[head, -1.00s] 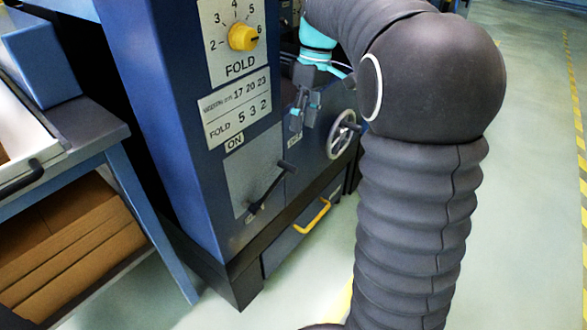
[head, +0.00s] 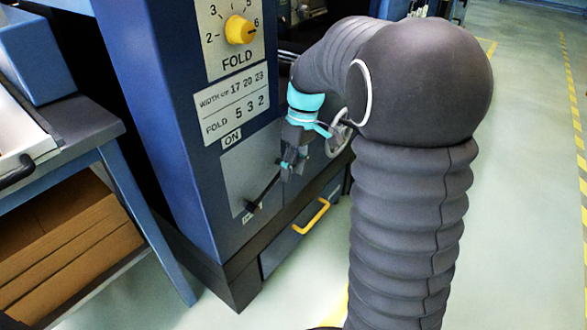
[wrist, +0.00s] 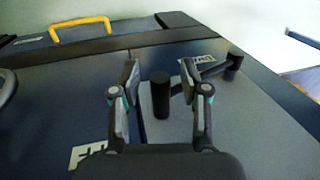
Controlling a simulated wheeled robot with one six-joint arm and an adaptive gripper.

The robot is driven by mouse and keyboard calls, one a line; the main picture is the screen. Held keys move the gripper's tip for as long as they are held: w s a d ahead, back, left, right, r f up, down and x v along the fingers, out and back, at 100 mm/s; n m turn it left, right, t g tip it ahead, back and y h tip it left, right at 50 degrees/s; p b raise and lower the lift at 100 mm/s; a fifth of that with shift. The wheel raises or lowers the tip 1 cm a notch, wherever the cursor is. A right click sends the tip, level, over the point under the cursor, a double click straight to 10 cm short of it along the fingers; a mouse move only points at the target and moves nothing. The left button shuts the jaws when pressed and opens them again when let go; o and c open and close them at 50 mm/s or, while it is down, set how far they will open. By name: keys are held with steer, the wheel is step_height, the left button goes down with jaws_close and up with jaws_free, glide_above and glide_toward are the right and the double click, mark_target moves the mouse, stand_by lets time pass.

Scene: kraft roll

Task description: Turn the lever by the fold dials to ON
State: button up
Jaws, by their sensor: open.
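The lever (head: 265,187) is a dark rod on a grey plate (head: 238,176) low on the blue machine. It slants from its pivot at the lower left up to its knob at the upper right. An ON label (head: 232,138) sits at the plate's top; a small label by the pivot is partly covered. My gripper (head: 289,170) is at the knob end, hiding it in the head view. In the wrist view, my gripper (wrist: 160,90) is open, with the black knob (wrist: 160,95) between its fingers and gaps on both sides. The yellow fold dial (head: 239,30) is above.
A handwheel (head: 340,135) is just right of my gripper, partly hidden by my arm. A yellow handle (head: 312,215) is on the drawer below. A blue table (head: 110,150) with cardboard beneath stands at left. Open floor lies at right.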

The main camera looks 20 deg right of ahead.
jaws_close()
